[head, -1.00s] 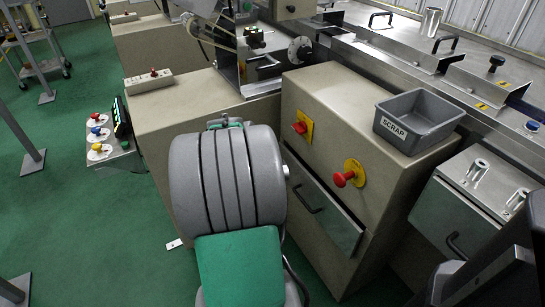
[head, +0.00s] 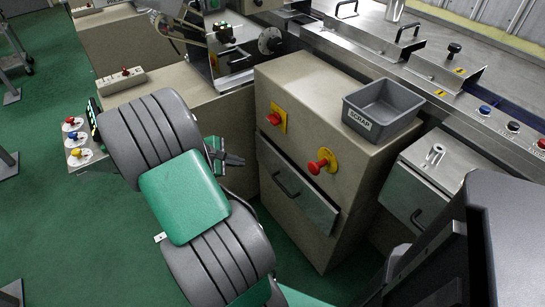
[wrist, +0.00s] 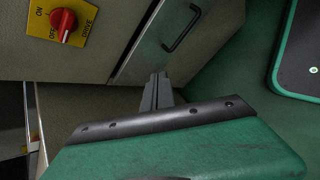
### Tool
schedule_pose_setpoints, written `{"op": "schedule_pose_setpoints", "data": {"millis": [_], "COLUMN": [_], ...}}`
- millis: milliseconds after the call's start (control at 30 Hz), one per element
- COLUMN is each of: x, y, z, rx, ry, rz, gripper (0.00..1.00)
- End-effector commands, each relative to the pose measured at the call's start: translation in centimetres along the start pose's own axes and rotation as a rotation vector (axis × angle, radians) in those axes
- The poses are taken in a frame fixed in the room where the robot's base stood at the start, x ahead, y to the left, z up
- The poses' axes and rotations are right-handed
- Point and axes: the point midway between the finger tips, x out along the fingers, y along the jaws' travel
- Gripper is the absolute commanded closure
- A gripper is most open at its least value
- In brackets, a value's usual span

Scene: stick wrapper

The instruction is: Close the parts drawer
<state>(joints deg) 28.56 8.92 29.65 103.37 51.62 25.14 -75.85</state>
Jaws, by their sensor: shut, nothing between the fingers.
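The drawer (head: 297,190) I take for the parts drawer is in the beige cabinet's front, below two red knobs. It has a metallic front and a dark bar handle (head: 286,186). Its front seems to stand slightly out from the cabinet; how far is hard to tell. In the wrist view the drawer front (wrist: 150,52) and handle (wrist: 181,32) show at upper middle. My gripper (head: 240,160) is shut and empty, left of the drawer in the head view. In the wrist view its fingers (wrist: 158,82) point towards the drawer front's lower edge; contact cannot be told.
A grey scrap bin (head: 382,108) sits on the cabinet top. A red knob on a yellow plate (wrist: 65,25) is near the gripper. A second metal-fronted unit (head: 425,185) stands right. A control box (head: 80,145) is at left. Green floor is open at lower left.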

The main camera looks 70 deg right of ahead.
Motion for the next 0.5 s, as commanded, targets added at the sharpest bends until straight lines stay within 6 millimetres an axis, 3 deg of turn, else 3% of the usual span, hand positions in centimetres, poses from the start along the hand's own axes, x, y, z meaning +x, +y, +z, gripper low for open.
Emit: {"op": "schedule_pose_setpoints", "data": {"millis": [100, 233, 367, 500], "x": [-0.1, -0.1, 0.1, 1.7], "y": [0.3, 0.2, 0.1, 0.0], "z": [2.0, 2.4, 2.4, 2.4], "rx": [-0.31, -0.605, -0.713, -0.718], "ry": [-0.062, -0.069, -0.067, -0.068], "rz": [-0.008, -0.025, -0.03, -0.032], "gripper": [1.0, 1.0, 1.0, 1.0]}}
